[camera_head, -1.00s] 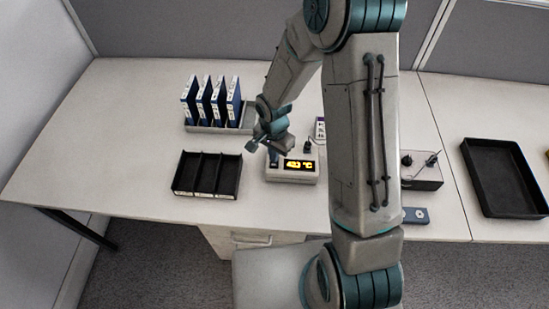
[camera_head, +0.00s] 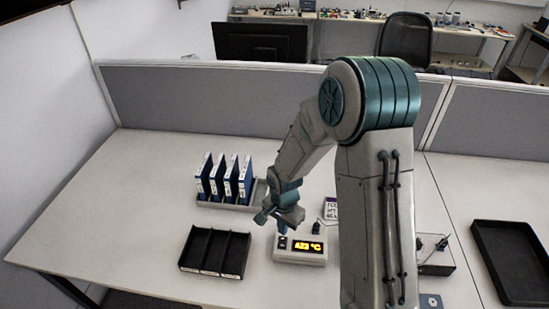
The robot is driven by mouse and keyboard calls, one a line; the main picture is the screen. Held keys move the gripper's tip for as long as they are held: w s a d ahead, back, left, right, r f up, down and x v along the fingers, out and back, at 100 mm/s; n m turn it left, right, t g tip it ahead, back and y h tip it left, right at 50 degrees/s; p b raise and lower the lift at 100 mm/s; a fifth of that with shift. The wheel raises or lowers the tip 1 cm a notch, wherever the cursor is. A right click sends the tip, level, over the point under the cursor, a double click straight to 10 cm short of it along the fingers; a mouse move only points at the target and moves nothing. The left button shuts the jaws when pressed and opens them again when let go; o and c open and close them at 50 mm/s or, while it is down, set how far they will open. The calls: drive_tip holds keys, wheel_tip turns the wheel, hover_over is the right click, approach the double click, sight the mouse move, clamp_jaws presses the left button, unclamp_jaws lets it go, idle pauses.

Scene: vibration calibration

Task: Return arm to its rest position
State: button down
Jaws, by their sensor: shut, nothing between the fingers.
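My arm rises in the right middle of the view, bends at the top and reaches down to the left. My gripper (camera_head: 268,219) hangs over the table, just above and left of the grey temperature device (camera_head: 300,257). It is shut, with nothing seen in it. The device has a lit yellow display that reads in °C, and a dark knob or probe (camera_head: 316,228) stands at its back. The gripper looks apart from the device, but the exact gap cannot be told.
A black tray with compartments (camera_head: 214,252) is left of the device. Blue binders (camera_head: 224,178) stand in a grey holder (camera_head: 243,208) behind it. An empty black tray (camera_head: 481,240) lies at right. A grey partition (camera_head: 200,95) backs the table.

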drive_tip(key=s+d+r+n+t, duration=0.1)
drive_tip(key=s+d+r+n, duration=0.15)
drive_tip(key=r, duration=0.45)
drive_tip(key=s+d+r+n+t, duration=0.1)
drive_tip(key=d+r, duration=0.2)
drive_tip(key=r, duration=0.4)
drive_tip(key=s+d+r+n, duration=0.2)
drive_tip(key=s+r, duration=0.3)
drive_tip(key=s, duration=0.1)
drive_tip(key=s+d+r+n+t, duration=0.1)
drive_tip(key=s+r+n, duration=0.1)
drive_tip(key=s+r, duration=0.4)
drive_tip(key=shift+s+d+n+t, duration=0.3)
drive_tip(key=shift+s+d+n, duration=0.05)
drive_tip(key=shift+r, duration=0.1)
